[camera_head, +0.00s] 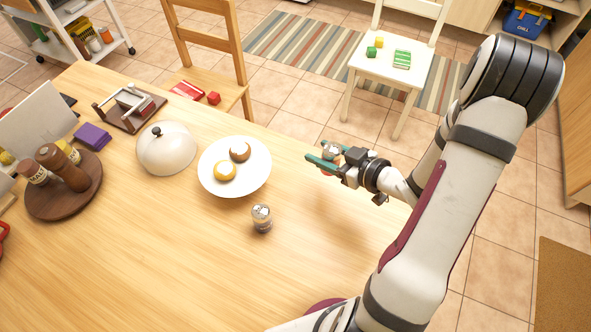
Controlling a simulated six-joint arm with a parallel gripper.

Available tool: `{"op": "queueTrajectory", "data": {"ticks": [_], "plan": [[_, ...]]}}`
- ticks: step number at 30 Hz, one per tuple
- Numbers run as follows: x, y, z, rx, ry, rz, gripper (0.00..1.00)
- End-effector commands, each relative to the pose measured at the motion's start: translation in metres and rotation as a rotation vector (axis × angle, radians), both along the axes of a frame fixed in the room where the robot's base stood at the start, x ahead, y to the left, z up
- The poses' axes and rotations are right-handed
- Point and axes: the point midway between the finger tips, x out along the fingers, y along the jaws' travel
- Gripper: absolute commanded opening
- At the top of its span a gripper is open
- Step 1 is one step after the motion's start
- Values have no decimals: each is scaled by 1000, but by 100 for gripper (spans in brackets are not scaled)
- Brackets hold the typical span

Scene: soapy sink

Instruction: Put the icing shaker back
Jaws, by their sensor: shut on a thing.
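My gripper (318,154) has teal fingers and is over the right part of the wooden table, near its far edge. It is shut on a small shaker (331,153) with a silvery top and a reddish part below the fingers. The fingers hide much of it, and I cannot tell whether it touches the table. Another silvery shaker (262,217) stands upright on the table, left of and nearer than my gripper. I cannot read a label on either one.
A white plate (261,186) with two cakes lies left of my gripper. A domed cover (166,149) stands further left. A round wooden tray (37,210) at the far left holds a brown mill and several jars. The table's front middle is clear.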

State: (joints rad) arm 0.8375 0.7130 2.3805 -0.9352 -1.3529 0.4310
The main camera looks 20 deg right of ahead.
Motion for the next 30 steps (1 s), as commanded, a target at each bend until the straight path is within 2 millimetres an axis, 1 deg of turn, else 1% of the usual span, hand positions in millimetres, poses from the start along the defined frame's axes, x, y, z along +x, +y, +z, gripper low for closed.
{"op": "queueTrajectory", "data": {"ticks": [1,3,6,9,11,13,16,18,24,28,29,30], "plan": [[9,16,-10,4,4,11,0],[22,33,-24,2,5,9,0],[36,50,-37,-1,3,6,0],[43,57,-43,-2,1,2,0],[45,59,-50,-2,2,0,0],[45,60,-66,-1,5,-2,0],[45,59,-82,-2,3,-2,0],[45,59,-85,-4,1,-2,0],[46,59,-85,-4,0,-2,0],[46,59,-88,-4,0,-2,0],[46,58,-88,-4,1,-2,58],[46,58,-88,-4,0,-2,66]]}}
